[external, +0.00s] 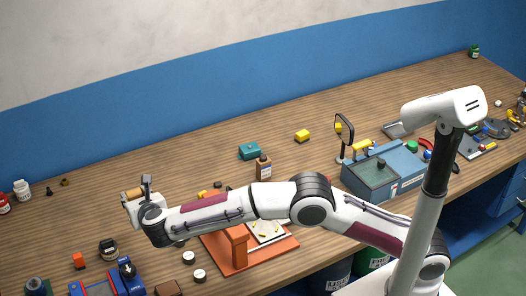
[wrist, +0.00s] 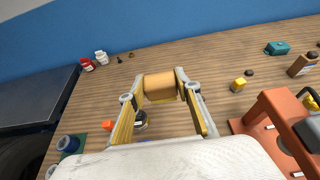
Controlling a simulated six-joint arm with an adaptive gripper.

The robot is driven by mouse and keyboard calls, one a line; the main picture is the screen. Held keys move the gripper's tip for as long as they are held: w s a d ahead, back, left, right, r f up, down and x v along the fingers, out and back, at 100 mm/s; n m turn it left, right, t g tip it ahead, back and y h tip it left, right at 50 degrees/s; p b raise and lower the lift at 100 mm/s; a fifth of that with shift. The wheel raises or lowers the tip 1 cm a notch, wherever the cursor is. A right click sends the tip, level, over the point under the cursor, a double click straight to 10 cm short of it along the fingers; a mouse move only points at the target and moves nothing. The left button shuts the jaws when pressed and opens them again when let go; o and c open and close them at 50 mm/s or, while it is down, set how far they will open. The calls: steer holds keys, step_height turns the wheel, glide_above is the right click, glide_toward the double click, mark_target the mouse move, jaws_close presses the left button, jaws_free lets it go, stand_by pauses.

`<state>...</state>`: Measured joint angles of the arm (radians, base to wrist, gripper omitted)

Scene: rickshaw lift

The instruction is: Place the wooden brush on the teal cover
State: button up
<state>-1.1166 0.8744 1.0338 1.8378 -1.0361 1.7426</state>
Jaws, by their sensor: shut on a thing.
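The wooden brush (wrist: 160,86) is a light brown, rounded block between the fingertips of my gripper (wrist: 161,93) in the wrist view. My gripper (external: 139,192) is shut on it and holds it above the left part of the bench in the external view, where the brush (external: 131,194) shows as a small tan piece. The teal cover (external: 250,151) is a small teal block with a dark top detail, lying on the bench beyond and to the right of my gripper. It also shows at the upper right of the wrist view (wrist: 277,47).
An orange press-like stand (external: 236,245) is below my arm. A brown bottle (external: 263,167) stands close to the teal cover, with a yellow block (external: 302,135) to its right. A blue-grey machine (external: 385,172) is farther right. The bench left of the cover is mostly clear.

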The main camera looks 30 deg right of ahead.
steer(key=r, duration=0.2)
steer(key=shift+w+d+r, duration=0.15)
steer(key=shift+w+r, duration=0.05)
steer(key=shift+r, duration=0.2)
steer(key=w+d+n+y, duration=0.1)
steer(key=w+d, duration=0.7)
steer(key=w, duration=0.5)
steer(key=n+g+y, duration=0.1)
steer(key=n+y, duration=0.2)
steer(key=y, duration=0.1)
glide_above(251, 148)
step_height(251, 148, down, 11)
steer(key=shift+f+n, duration=0.15)
steer(key=shift+n, duration=0.15)
steer(key=shift+s, duration=0.1)
steer(key=shift+f, duration=3.1)
steer(key=shift+f, duration=0.1)
